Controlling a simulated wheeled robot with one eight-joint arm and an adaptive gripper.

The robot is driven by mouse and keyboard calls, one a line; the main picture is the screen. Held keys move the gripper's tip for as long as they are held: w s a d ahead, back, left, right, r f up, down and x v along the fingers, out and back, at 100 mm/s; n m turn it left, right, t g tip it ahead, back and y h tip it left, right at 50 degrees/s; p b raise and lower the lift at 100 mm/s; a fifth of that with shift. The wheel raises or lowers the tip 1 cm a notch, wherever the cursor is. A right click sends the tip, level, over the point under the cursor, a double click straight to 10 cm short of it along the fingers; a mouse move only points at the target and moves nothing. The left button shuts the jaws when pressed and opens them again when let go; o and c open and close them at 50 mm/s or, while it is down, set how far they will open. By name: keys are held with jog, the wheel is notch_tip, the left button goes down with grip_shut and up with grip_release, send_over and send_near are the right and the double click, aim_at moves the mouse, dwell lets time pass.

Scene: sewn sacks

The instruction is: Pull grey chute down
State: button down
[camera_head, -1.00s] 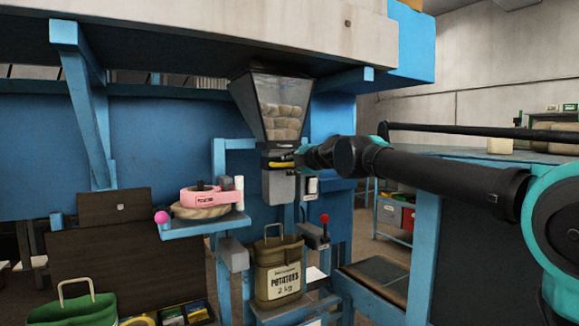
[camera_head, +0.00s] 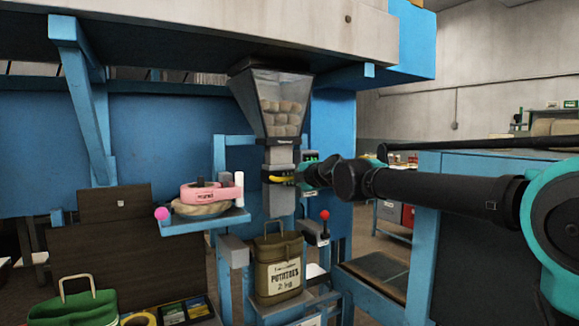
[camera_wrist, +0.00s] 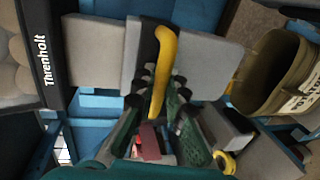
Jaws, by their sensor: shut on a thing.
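The grey chute (camera_head: 281,202) hangs below the hopper (camera_head: 284,112), with its lower end just above the mouth of the olive potato sack (camera_head: 278,272). A yellow handle (camera_head: 279,179) crosses the front of its dark collar. In the wrist view the yellow handle (camera_wrist: 165,62) and grey chute (camera_wrist: 200,66) show close up. My gripper (camera_head: 300,178) is at the handle's right end, and in the wrist view my gripper (camera_wrist: 160,98) is shut on the handle, with fingers on both sides. The sack stands upright, apart from the chute in the wrist view.
A blue shelf (camera_head: 208,226) with a pink ring-shaped item (camera_head: 208,193) is left of the chute. A red-knobbed lever (camera_head: 324,216) stands right of the sack. A green sack (camera_head: 78,306) is at lower left. A blue post (camera_head: 423,225) stands under my arm.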

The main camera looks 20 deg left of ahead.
send_near(283, 209)
jog(key=x, duration=0.5)
jog(key=shift+a+r, duration=0.2)
jog(key=shift+r, duration=0.1)
jog(key=shift+f, duration=0.3)
jog(key=c, duration=1.6)
grip_release()
jog(key=shift+f, duration=0.1)
jog(key=shift+o, duration=0.2)
jog(key=v, duration=1.2)
